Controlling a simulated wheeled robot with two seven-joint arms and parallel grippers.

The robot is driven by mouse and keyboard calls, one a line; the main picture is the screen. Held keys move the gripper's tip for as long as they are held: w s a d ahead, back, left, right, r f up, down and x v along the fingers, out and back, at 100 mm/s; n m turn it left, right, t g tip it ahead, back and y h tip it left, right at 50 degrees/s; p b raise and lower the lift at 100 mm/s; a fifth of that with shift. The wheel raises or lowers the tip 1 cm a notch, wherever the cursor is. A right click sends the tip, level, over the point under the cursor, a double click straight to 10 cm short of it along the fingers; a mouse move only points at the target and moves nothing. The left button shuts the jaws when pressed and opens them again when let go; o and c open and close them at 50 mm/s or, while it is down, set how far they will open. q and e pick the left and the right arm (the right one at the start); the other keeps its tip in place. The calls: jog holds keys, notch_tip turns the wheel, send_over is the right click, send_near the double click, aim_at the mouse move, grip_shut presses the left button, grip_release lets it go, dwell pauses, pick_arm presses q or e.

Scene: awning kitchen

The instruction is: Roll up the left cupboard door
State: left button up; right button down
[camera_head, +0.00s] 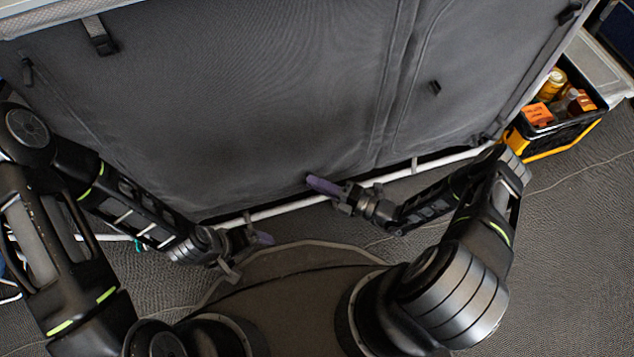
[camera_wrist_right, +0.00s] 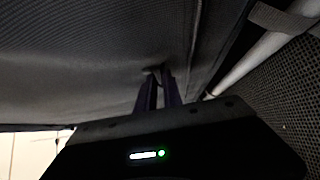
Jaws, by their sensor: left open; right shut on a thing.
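The left cupboard door (camera_head: 230,90) is a dark grey fabric panel. In the head view it hangs down in front of me, unrolled, its lower edge just above a white frame tube (camera_head: 280,209). My right gripper (camera_head: 322,186) is at the door's lower part, right of its middle. In the right wrist view its purple fingers (camera_wrist_right: 158,88) are closed on a small fold of the door's fabric (camera_wrist_right: 90,65). My left gripper (camera_head: 250,246) is open and empty, below the tube and apart from the door.
A black and yellow crate (camera_head: 562,136) with bottles and orange packs stands at the far right. A strap with a buckle (camera_head: 100,36) hangs at the door's top left. The grey floor (camera_head: 560,260) at the lower right is clear except for a thin cable.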

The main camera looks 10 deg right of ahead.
dwell(0.8)
notch_tip(320, 180, up, 17)
jog(key=p, duration=1.2)
jog(key=shift+p, duration=0.4)
notch_tip(320, 180, up, 9)
jog(key=p, duration=0.6)
jog(key=shift+p, duration=0.35)
notch_tip(320, 180, up, 30)
jog(key=p, duration=2.3)
jog(key=shift+r, duration=0.25)
pick_arm(q)
jog(key=s+d+r, duration=0.1)
jog(key=r, duration=2)
jog(key=s+r+g, duration=0.1)
jog(key=s+r, duration=0.1)
jog(key=r, duration=2)
jog(key=shift+s+d+r+m+p, duration=0.15)
jog(key=shift+s+d+m+p, duration=0.15)
jog(key=shift+d+p, duration=0.1)
pick_arm(e)
jog(key=shift+w+r, duration=0.1)
jog(key=shift+r, duration=0.4)
jog(key=shift+r, duration=0.1)
jog(key=c, duration=1.9)
grip_release()
jog(key=o, duration=0.4)
